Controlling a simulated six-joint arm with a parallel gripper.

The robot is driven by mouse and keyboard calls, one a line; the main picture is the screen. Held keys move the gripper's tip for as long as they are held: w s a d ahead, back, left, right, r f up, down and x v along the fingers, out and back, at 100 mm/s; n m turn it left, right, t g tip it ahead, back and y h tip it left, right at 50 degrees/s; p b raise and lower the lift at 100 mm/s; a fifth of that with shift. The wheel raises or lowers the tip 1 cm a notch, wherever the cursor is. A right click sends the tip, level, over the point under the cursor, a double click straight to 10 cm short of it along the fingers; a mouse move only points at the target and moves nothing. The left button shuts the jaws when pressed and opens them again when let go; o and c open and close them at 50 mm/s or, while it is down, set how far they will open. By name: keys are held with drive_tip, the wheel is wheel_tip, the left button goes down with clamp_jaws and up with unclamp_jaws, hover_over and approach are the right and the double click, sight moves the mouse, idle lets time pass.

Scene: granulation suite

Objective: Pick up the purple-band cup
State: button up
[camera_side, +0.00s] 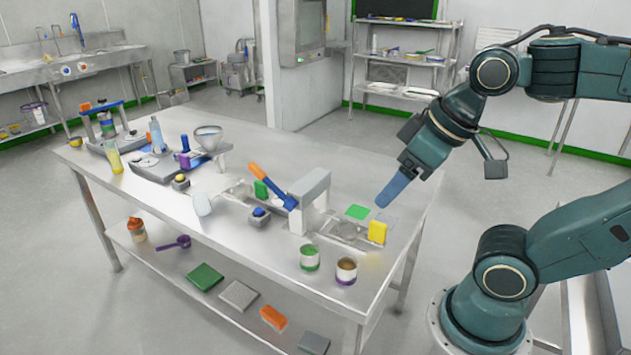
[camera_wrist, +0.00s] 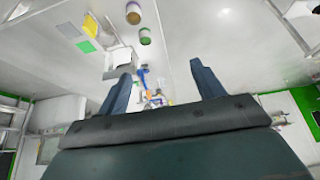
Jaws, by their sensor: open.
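The purple-band cup (camera_side: 346,272) stands upright near the front right corner of the steel table, with brownish contents. In the wrist view it shows at the top edge, left of centre (camera_wrist: 133,13). A similar green-band cup (camera_side: 309,259) stands just left of it, and also shows in the wrist view (camera_wrist: 145,37). My gripper (camera_side: 384,202) is above the table's right end, higher than the cup and apart from it. In the wrist view its two blue fingers are spread wide with nothing between them (camera_wrist: 160,72).
The table front (camera_side: 240,250) left of the cups is clear.

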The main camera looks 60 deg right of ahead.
drive_tip(key=m+g, duration=0.6)
drive_tip(key=m, duration=0.7)
hover_over(347, 265)
drive_tip(key=a, duration=0.2)
wheel_tip(347, 265, down, 16)
drive_tip(key=shift+s+d+f, duration=0.2)
drive_tip(key=shift+s, duration=0.15)
drive_tip(key=shift+f, duration=0.1)
drive_tip(key=shift+f, duration=4.2)
drive_tip(key=shift+f, duration=0.1)
drive_tip(key=shift+a+f, duration=0.1)
drive_tip(key=shift+f, duration=2.4)
